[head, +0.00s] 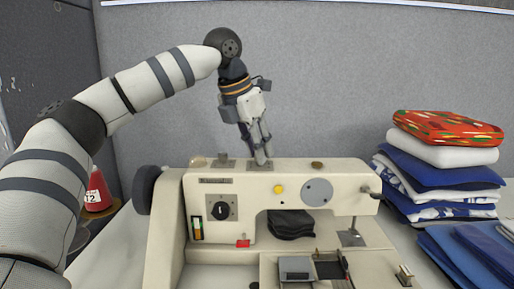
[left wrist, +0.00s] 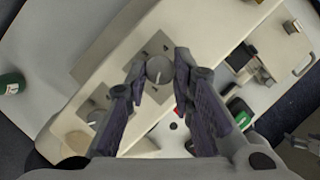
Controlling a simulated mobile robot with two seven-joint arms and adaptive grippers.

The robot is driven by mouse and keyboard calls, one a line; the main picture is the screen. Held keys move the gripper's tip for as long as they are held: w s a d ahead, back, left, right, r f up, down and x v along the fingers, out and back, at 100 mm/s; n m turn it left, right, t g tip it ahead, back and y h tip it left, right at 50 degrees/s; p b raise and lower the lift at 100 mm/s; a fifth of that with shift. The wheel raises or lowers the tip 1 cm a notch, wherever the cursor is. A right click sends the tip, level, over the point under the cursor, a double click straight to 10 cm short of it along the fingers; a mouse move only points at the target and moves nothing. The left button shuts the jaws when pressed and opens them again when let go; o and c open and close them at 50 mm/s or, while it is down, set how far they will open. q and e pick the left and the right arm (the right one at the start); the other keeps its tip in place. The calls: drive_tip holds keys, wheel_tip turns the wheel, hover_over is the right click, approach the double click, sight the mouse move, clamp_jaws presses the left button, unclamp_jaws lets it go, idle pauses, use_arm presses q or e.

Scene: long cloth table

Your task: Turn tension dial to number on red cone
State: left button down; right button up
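A cream sewing machine (head: 330,185) stands on the table. Two round dials on square grey plates sit on its top. My left gripper (head: 262,160) points down over the right-hand one. In the left wrist view, my left gripper (left wrist: 160,66) is open, with one fingertip on each side of this grey dial (left wrist: 159,70); small gaps seem to show. Its plate has numbers, a 4 among them, and a pale pointer line crosses the knob. The second top dial (left wrist: 97,118) is beside it. The red cone (head: 97,190), labelled "T2", is partly behind my left arm.
A black selector dial (head: 221,208) is on the machine's front. The black handwheel (head: 146,189) sticks out at its left end. Folded cloths (head: 440,175) are stacked at the right. A green thing (left wrist: 10,84) lies at the wrist view's left edge.

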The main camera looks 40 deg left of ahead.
idle(0.3)
use_arm(q)
drive_tip(key=m, duration=0.2)
drive_tip(key=m+h, duration=0.1)
drive_tip(key=m, duration=0.1)
drive_tip(key=shift+w+a+h, duration=0.1)
drive_tip(key=shift+a+h, duration=0.1)
drive_tip(key=shift+h, duration=0.1)
drive_tip(key=m+g, duration=0.1)
drive_tip(key=m, duration=0.1)
drive_tip(key=shift+w+a+m+h, duration=0.1)
drive_tip(key=shift+m+h, duration=0.3)
drive_tip(key=shift+w+f+m+g+h+b, duration=0.1)
drive_tip(key=shift+m+g+h+b, duration=0.25)
drive_tip(key=shift+m, duration=0.85)
drive_tip(key=shift+m+g+h+b, duration=0.25)
drive_tip(key=shift+m+g+b, duration=0.2)
drive_tip(key=shift+m, duration=0.75)
use_arm(e)
drive_tip(key=shift+s+f+g, duration=0.5)
drive_tip(key=shift+s+f, duration=0.45)
drive_tip(key=shift+s, duration=0.1)
use_arm(q)
drive_tip(key=shift+a, duration=0.1)
use_arm(e)
drive_tip(key=shift+s+f, duration=0.1)
use_arm(q)
drive_tip(key=c, duration=1.4)
unclamp_jaws()
drive_tip(key=shift+o, duration=0.2)
